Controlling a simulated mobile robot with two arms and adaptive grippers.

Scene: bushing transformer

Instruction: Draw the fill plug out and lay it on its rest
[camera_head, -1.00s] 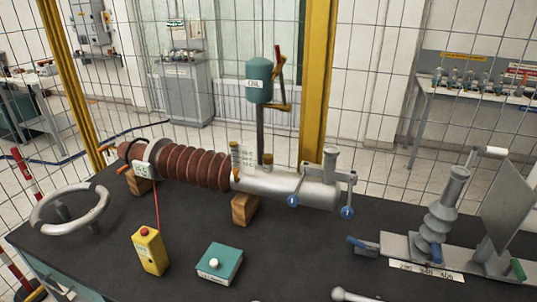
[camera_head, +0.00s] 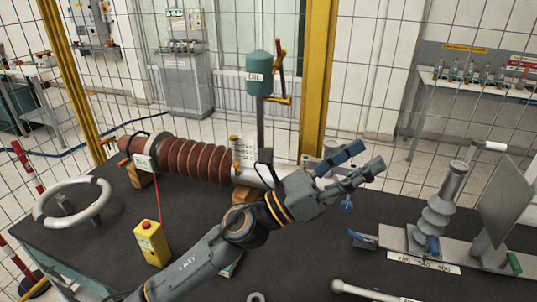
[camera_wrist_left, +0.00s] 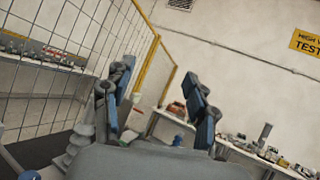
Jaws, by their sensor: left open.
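The brown ribbed bushing (camera_head: 195,160) lies on wooden blocks on the dark bench, its silver cylinder (camera_head: 265,174) running to the right. A small brass-coloured cap (camera_head: 234,140) shows on top of the cylinder's left part; I cannot tell whether this is the fill plug. My left gripper (camera_head: 362,160) is open and empty, reaching across the cylinder's right end and hiding much of it. Its two blue-padded fingers also show apart in the left wrist view (camera_wrist_left: 158,115). The plug's rest cannot be made out. My right gripper is not in view.
A teal oil pot (camera_head: 260,75) on a post stands behind the cylinder. A yellow button box (camera_head: 152,244) and a grey ring (camera_head: 73,203) are at left. A ribbed grey post (camera_head: 438,212) on a rail stands at right.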

